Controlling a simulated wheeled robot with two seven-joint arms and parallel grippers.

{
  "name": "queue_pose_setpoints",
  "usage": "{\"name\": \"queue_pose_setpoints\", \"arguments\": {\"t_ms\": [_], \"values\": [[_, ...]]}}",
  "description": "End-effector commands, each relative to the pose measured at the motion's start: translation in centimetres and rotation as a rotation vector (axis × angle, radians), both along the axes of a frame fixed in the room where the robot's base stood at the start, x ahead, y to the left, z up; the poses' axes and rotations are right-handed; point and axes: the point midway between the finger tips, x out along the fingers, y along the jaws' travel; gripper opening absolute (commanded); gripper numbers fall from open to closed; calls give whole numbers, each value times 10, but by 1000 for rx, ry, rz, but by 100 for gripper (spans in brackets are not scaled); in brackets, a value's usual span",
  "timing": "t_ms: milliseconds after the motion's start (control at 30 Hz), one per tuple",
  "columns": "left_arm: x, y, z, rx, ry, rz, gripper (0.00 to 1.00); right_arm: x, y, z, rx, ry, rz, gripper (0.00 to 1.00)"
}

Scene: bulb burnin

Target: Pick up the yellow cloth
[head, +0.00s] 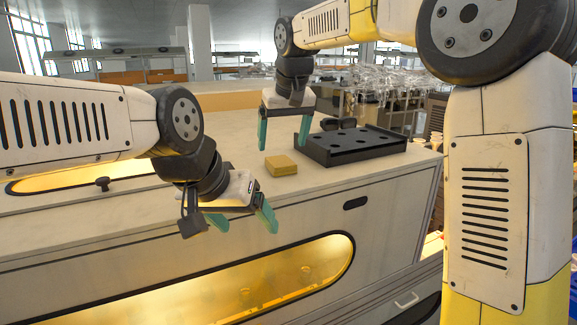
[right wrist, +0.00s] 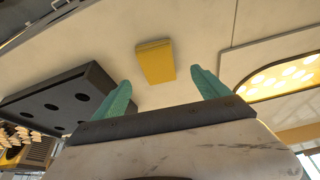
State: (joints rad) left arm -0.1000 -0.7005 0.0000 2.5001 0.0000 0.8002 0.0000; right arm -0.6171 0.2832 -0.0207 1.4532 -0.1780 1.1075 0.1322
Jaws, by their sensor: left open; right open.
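The yellow cloth (head: 281,165) is a small folded block lying flat on the pale counter top (head: 230,205). In the right wrist view the cloth (right wrist: 155,61) lies beyond the fingertips, roughly centred between them, not touched. My right gripper (head: 284,130) is open and empty, pointing down above and behind the cloth in the head view; its teal fingers (right wrist: 163,92) show in the right wrist view. My left gripper (head: 243,220) is open and empty near the counter's front edge, to the left of the cloth and nearer.
A dark tray with round holes (head: 350,147) stands on the counter just right of the cloth. A lit oval window (head: 290,280) is in the counter's front side. A lit opening (right wrist: 285,76) shows at the right in the right wrist view. The counter left of the cloth is mostly clear.

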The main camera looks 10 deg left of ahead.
Motion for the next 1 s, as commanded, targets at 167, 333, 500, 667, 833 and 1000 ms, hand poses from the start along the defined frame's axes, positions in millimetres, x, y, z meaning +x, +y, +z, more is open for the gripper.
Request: {"name": "queue_pose_setpoints", "arguments": {"t_ms": [167, 333, 500, 667, 833, 1000], "values": [[0, 0, 0, 0, 0, 0, 78, 6, 2, -20, 0, 1, 0, 85], [0, 0, 0, 0, 0, 0, 78, 14, 3, -46, -1, 3, 0, 85], [0, 0, 0, 0, 0, 0, 78, 19, 6, -59, 0, 0, 0, 85], [0, 0, 0, 0, 0, 0, 78, 20, 6, -59, 1, 0, 0, 85], [0, 0, 0, 0, 0, 0, 78, 20, 6, -59, 2, 0, -1, 66], [0, 0, 0, 0, 0, 0, 78, 20, 6, -59, 2, 0, -1, 32]]}}
